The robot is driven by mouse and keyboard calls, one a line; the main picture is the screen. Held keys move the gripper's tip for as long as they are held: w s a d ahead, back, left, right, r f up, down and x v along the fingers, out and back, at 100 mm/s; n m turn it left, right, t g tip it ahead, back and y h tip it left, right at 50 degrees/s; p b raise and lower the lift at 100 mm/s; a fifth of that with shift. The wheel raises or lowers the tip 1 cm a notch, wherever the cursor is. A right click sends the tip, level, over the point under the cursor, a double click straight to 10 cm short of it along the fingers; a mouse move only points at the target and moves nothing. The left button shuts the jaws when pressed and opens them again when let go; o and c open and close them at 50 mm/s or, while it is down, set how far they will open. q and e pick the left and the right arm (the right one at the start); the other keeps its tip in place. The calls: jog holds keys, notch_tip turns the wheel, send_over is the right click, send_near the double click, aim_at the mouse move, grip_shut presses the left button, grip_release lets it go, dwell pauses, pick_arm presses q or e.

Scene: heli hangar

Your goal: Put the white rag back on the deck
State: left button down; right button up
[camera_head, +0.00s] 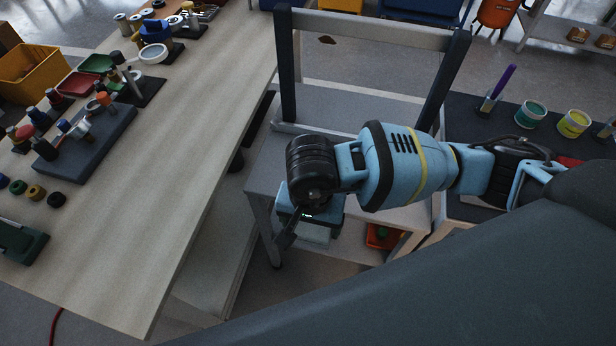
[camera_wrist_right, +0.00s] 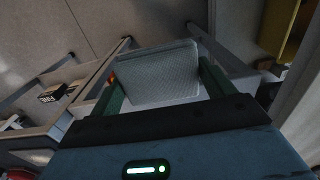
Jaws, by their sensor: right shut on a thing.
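My right gripper (camera_head: 306,228) comes down from the right over the grey cart and is shut. Between its two green fingers it holds a pale, flat, folded piece, the white rag (camera_wrist_right: 158,72). In the head view the rag (camera_head: 316,233) shows only as a small pale patch under the gripper. The grey cart's upper deck (camera_head: 265,165) lies beside and behind the gripper, partly hidden by my arm. I cannot tell whether the rag touches anything below it. My left gripper is not in view.
A long wooden workbench (camera_head: 190,150) with tools, spools and trays stands at the left. The cart's upright handle frame (camera_head: 370,24) rises behind my arm. An orange bin (camera_head: 383,237) sits low down. A dark-topped table (camera_head: 470,125) with paint cans is at the right.

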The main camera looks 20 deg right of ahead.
jog(key=w+d, duration=0.1)
jog(key=w, duration=0.3)
jog(key=w+d+f, duration=0.1)
jog(key=w+d, duration=0.1)
jog(key=w, duration=0.3)
jog(key=w+d, duration=0.1)
jog(key=w, duration=0.4)
jog(key=shift+d+f, duration=0.15)
jog(key=shift+d, duration=0.2)
jog(key=shift+w+d, duration=0.2)
jog(key=shift+w, duration=0.25)
notch_tip(320, 180, down, 4)
jog(key=shift+r, duration=0.2)
jog(key=o, duration=0.5)
jog(key=shift+f, duration=0.1)
jog(key=shift+c, duration=0.2)
jog(key=o, duration=0.4)
jog(key=shift+c, duration=0.2)
jog(key=shift+r, duration=0.2)
notch_tip(320, 180, up, 12)
jog(key=shift+p, duration=0.35)
